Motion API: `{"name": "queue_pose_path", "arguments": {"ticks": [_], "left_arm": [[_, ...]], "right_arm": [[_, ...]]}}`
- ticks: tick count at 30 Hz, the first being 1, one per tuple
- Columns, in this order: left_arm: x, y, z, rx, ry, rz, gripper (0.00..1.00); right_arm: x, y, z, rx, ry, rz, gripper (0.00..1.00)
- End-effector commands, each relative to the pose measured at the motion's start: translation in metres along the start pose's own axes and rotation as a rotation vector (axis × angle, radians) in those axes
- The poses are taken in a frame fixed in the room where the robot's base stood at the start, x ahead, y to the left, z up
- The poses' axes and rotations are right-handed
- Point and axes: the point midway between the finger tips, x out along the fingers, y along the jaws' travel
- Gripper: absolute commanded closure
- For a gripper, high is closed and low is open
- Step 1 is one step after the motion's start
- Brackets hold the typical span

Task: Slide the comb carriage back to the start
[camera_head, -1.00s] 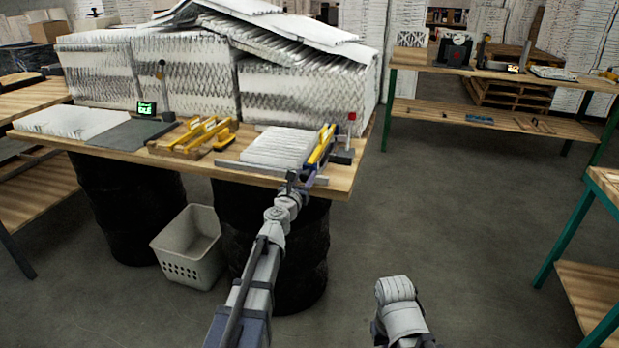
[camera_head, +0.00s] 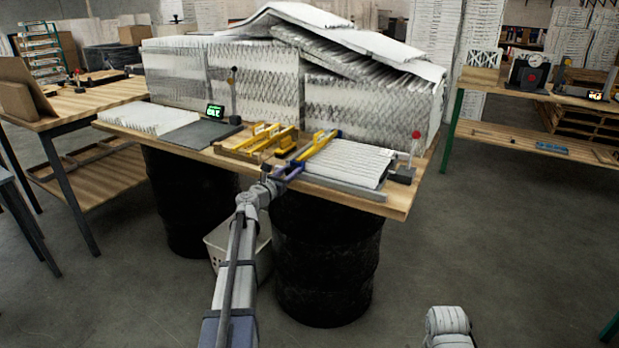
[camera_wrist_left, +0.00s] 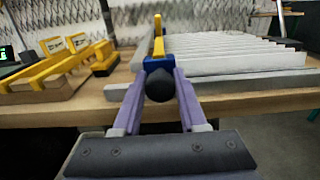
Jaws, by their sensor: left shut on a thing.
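The comb carriage (camera_head: 316,147) is a narrow yellow and blue bar. It stands at the left end of the white pleated filter (camera_head: 352,164) on the wooden bench. My left gripper (camera_head: 288,174) is at the carriage's near end. In the left wrist view my left gripper (camera_wrist_left: 158,98) is shut on the carriage's black round knob (camera_wrist_left: 159,85), one purple finger on each side. The blue and yellow carriage body (camera_wrist_left: 158,50) rises behind the knob. My right gripper is not in view; only part of my right arm shows at the lower edge.
A grey rail (camera_head: 342,186) runs along the filter's front. Yellow frames (camera_head: 262,140) on a wooden base stand left of the carriage. A dark plate (camera_head: 203,134), a lit green display (camera_head: 215,110) and a red-topped post (camera_head: 415,142) are on the bench. Filter stacks stand behind.

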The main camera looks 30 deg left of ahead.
Motion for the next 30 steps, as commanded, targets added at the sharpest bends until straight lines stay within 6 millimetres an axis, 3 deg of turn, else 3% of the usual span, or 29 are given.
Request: {"name": "queue_pose_path", "arguments": {"ticks": [3,9,28,29,30], "left_arm": [[0.002,0.026,0.0,-0.001,0.0,0.003,1.0],[0.001,0.05,0.0,-0.001,0.0,0.002,1.0],[0.001,0.066,0.001,-0.001,-0.001,0.007,1.0],[0.001,0.066,0.001,-0.001,-0.001,0.008,0.55],[0.001,0.066,0.001,-0.001,-0.001,0.007,0.51]], "right_arm": [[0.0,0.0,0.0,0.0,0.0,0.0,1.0],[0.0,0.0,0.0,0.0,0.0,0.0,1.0],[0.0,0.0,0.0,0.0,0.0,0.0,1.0],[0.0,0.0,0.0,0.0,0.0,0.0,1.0],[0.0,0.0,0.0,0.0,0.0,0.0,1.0]]}}
